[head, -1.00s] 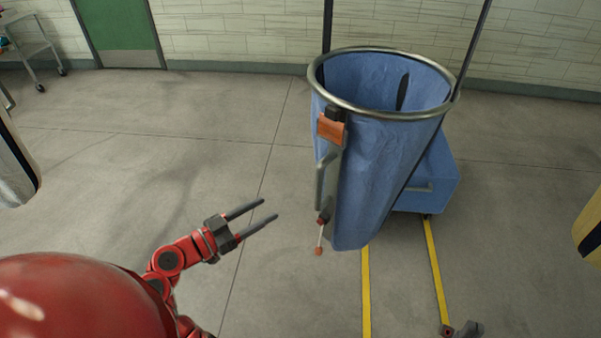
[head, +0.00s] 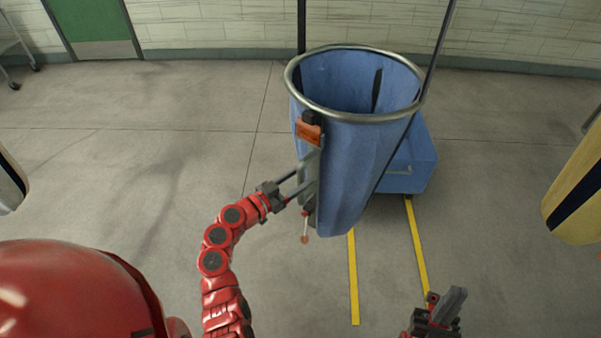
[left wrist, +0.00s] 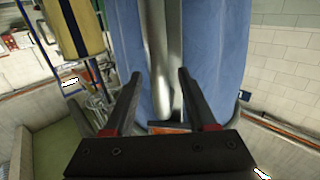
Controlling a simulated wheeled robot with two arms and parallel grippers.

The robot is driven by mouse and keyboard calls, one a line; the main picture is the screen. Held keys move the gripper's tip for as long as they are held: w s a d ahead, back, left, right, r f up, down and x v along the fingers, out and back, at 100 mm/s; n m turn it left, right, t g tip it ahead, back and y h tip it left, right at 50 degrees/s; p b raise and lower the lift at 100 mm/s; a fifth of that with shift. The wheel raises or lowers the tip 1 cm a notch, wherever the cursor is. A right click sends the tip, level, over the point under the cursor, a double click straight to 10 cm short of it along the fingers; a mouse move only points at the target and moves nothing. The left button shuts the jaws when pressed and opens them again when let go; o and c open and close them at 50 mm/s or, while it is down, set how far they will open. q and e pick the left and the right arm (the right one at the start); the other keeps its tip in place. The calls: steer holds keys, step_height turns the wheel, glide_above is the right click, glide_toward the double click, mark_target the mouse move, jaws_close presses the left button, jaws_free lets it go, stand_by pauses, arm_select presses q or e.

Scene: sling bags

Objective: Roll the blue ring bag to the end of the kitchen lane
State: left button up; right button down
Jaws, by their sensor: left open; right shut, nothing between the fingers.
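The blue ring bag (head: 355,150) stands upright ahead of me, its open top held by a metal ring. A grey handle with an orange tab (head: 308,131) runs down its left side. My left gripper (head: 298,188) is open at that handle. In the left wrist view, the grey handle (left wrist: 162,80) shows between and beyond the fingertips of my left gripper (left wrist: 158,72), with the blue cloth on both sides. My right gripper (head: 456,300) is shut and empty at the lower right, away from the bag.
Two yellow floor lines (head: 353,280) run toward me from below the bag. A blue box-shaped base (head: 410,165) stands behind the bag. A yellow bag with a dark stripe (head: 580,190) is at the right. Open grey floor lies to the left.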

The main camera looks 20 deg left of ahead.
arm_select(q)
steer(key=shift+w, duration=0.1)
jaws_close()
stand_by(1.4)
